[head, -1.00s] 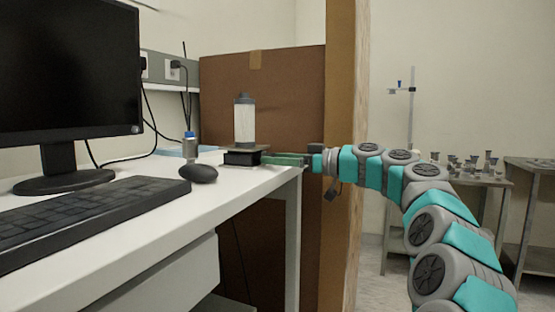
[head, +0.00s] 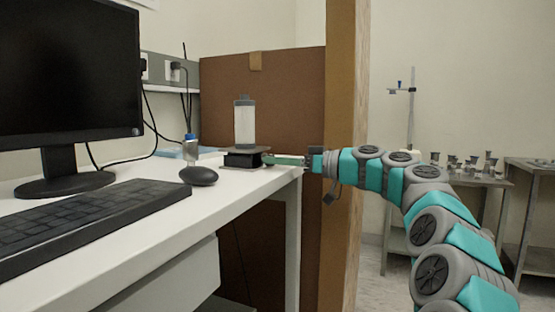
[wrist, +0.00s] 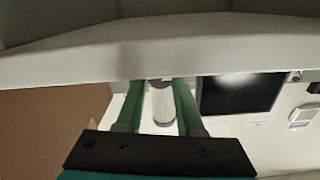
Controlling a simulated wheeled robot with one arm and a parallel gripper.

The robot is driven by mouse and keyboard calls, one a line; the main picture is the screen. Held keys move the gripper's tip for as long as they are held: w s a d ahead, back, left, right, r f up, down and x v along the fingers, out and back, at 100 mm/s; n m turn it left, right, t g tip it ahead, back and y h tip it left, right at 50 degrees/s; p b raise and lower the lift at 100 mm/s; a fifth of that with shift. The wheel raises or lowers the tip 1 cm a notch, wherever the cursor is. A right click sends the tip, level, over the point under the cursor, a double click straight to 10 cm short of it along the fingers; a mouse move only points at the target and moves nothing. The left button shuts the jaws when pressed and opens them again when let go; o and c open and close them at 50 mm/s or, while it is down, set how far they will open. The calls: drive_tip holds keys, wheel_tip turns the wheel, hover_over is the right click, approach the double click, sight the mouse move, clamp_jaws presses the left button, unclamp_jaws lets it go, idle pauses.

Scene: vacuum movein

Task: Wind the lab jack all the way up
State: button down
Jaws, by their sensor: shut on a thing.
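The lab jack (head: 243,159) is a low dark block near the far right corner of the desk. Its plates are close together. A white cylinder with a grey cap (head: 244,123) stands upright on it; it also shows between my fingers in the wrist view (wrist: 162,106). My gripper (head: 272,160) reaches in from the right, level with the jack, with its green fingers at the jack's right side. It is shut on the jack's knob, which the fingers hide. In the wrist view the fingers (wrist: 157,84) stand apart around something too small to make out.
The white desk (head: 225,190) also holds a mouse (head: 199,176), a keyboard (head: 85,215), a monitor (head: 70,75) and a small blue-capped bottle (head: 190,148). A brown panel (head: 285,100) stands behind the jack, and a wooden edge (head: 347,80) rises behind my wrist.

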drive_tip(key=shift+m, duration=0.6)
drive_tip(key=c, duration=0.5)
unclamp_jaws()
drive_tip(key=shift+b+v, duration=0.3)
drive_tip(key=shift+v, duration=3.6)
